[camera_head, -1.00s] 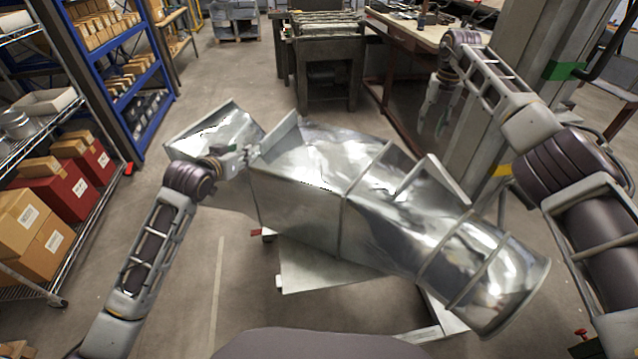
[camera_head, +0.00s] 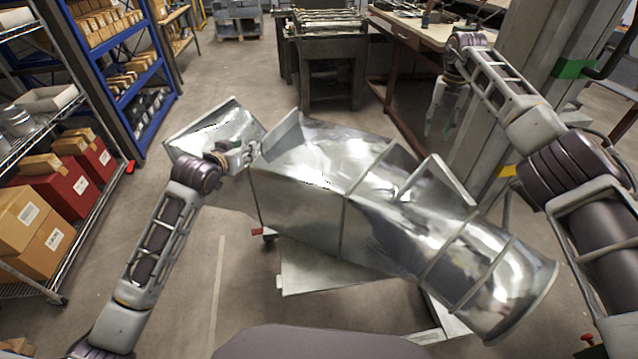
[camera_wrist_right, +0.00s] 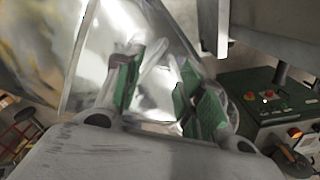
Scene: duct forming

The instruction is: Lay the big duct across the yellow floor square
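The big duct (camera_head: 310,170) is a shiny sheet-metal piece with a square flared part at the left and a round end at the lower right. It lies slanting across the middle of the head view, above a wheeled frame. My left gripper (camera_head: 240,156) is at the duct's left part, by a flange edge; its fingers are too small to tell their closure. My right gripper (camera_head: 437,112) is open and empty beyond the duct, near the column. Its green finger pads (camera_wrist_right: 160,85) stand apart in the right wrist view, with shiny metal behind them. No yellow floor square shows clearly.
Shelves with boxes (camera_head: 62,180) stand at the left, and a blue rack (camera_head: 150,105) behind them. A dark workbench (camera_head: 330,80) stands at the back. A grey column (camera_head: 530,60) rises at the right. The floor left of the duct is clear.

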